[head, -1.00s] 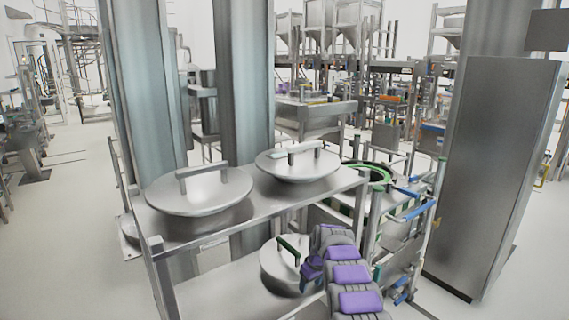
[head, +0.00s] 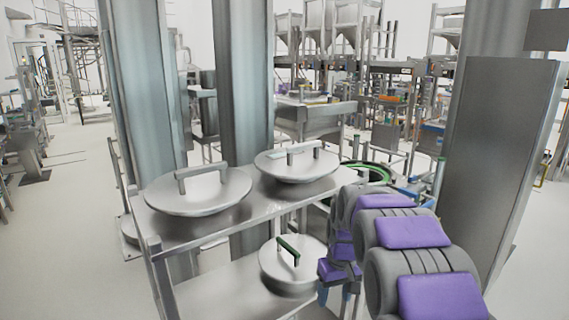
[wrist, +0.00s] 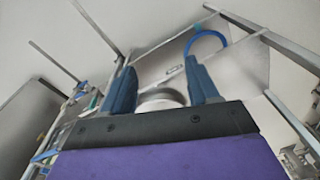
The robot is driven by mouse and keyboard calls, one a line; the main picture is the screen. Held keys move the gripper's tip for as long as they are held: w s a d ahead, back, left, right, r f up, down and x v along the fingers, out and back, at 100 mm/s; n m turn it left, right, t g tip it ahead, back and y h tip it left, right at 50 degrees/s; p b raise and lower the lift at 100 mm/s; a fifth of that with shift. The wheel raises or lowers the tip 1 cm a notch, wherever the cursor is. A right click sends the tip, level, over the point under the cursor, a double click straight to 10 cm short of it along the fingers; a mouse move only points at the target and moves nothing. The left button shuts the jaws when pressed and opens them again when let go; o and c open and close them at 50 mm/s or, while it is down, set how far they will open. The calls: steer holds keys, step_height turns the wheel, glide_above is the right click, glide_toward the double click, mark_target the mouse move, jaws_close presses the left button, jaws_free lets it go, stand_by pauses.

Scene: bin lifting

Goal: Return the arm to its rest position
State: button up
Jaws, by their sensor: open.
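My arm, grey with purple pads, reaches in from the lower right of the head view. My gripper (head: 338,290) hangs at its end, to the right of a round steel lid with a green handle (head: 291,262) on the lower shelf. In the wrist view my gripper (wrist: 163,88) shows two blue fingers spread apart with nothing held between them. A round metal object (wrist: 160,99) shows beyond and between the fingers, apart from them. The gripper is partly hidden by the arm in the head view.
A steel rack (head: 160,245) carries two large lids (head: 198,192) (head: 297,165) on its top shelf. Behind my arm stands a bin with a green rim (head: 370,172) and a cart. A tall steel cabinet (head: 495,150) is at the right. Open floor lies at the left.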

steer(key=s+d+m+g, duration=0.2)
steer(key=s+m, duration=0.1)
steer(key=s, duration=3.6)
steer(key=shift+r+h, duration=0.3)
